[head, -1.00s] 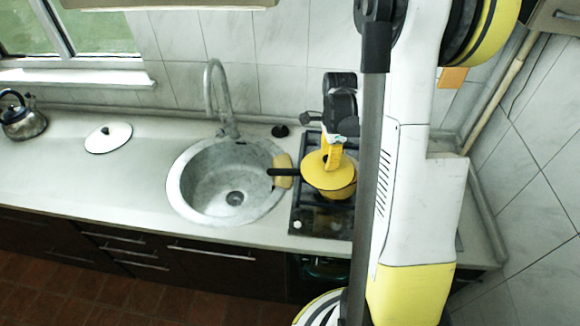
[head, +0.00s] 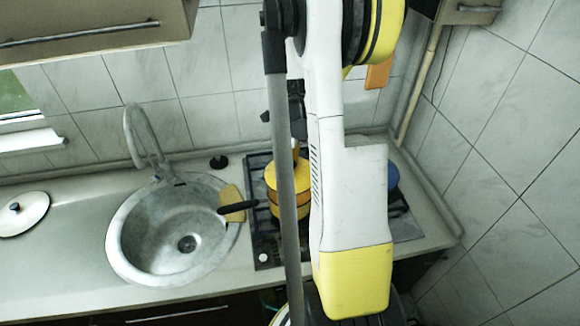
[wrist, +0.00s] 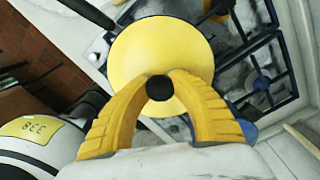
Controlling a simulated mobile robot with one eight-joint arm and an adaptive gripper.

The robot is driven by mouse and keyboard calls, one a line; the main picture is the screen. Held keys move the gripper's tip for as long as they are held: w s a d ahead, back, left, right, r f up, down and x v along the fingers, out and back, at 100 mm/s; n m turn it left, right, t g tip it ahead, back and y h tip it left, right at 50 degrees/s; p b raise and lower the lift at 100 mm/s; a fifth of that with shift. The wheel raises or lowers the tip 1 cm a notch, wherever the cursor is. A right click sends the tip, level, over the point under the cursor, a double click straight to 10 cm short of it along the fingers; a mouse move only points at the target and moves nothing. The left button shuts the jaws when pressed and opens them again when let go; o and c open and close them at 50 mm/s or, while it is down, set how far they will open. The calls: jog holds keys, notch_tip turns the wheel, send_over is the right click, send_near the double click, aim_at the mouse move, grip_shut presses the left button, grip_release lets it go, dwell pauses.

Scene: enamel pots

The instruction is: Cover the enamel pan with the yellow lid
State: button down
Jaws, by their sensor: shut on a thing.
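The yellow lid (wrist: 150,45) is a round disc with a dark knob at its centre. My gripper (wrist: 160,88), with yellow fingers, is shut on the knob. In the head view the lid (head: 303,170) sits level on or just above the yellow enamel pan (head: 303,208) on the stove. My arm hides part of both, so I cannot tell whether the rim touches all round. In the wrist view the lid hides the pan's opening. The pan's dark handle (head: 236,208) points left over the sink's edge.
The round sink (head: 125,240) with its faucet (head: 140,140) lies left of the stove (head: 258,235). A yellow sponge-like block (head: 231,195) is on the sink's right rim. A white lid (head: 25,212) lies at far left. A blue item (head: 392,177) stands right on the stove, partly hidden.

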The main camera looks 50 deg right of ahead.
jog(key=shift+f+b, duration=2.7)
jog(key=shift+f, duration=0.2)
jog(key=shift+f+b, duration=0.45)
jog(key=shift+b, duration=0.25)
jog(key=c, duration=1.2)
grip_release()
jog(key=shift+o, duration=0.2)
notch_tip(320, 180, up, 12)
jog(key=shift+r, duration=0.1)
jog(key=shift+w, duration=0.1)
